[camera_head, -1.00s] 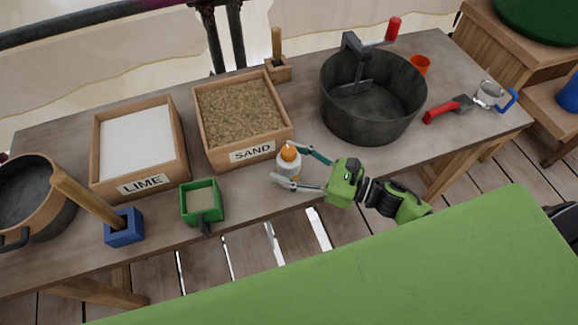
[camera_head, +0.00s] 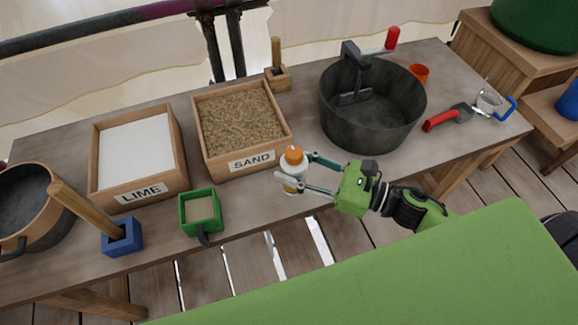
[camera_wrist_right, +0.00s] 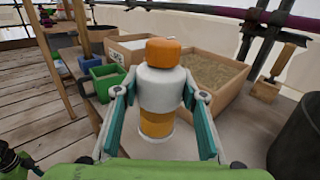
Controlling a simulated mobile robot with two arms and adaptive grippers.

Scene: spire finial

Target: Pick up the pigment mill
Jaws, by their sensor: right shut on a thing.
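The pigment mill appears to be the small white bottle-shaped body with an orange cap (camera_head: 293,156). In the right wrist view the mill (camera_wrist_right: 161,85) is upright, with an orange top, white middle and orange lower band. My right gripper (camera_head: 292,172) is shut on it near the table's front edge, below the SAND box. In the right wrist view its two teal-sided fingers (camera_wrist_right: 160,105) press on both sides of the white body. In that view the table surface shows below the mill; I cannot tell the gap.
The SAND box (camera_head: 202,150) is just behind the mill, and the LIME box (camera_head: 97,165) is further left. A green scoop box (camera_head: 184,214) is on the left. A large dark pot (camera_head: 345,132) stands behind right. A green surface (camera_head: 400,275) fills the front.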

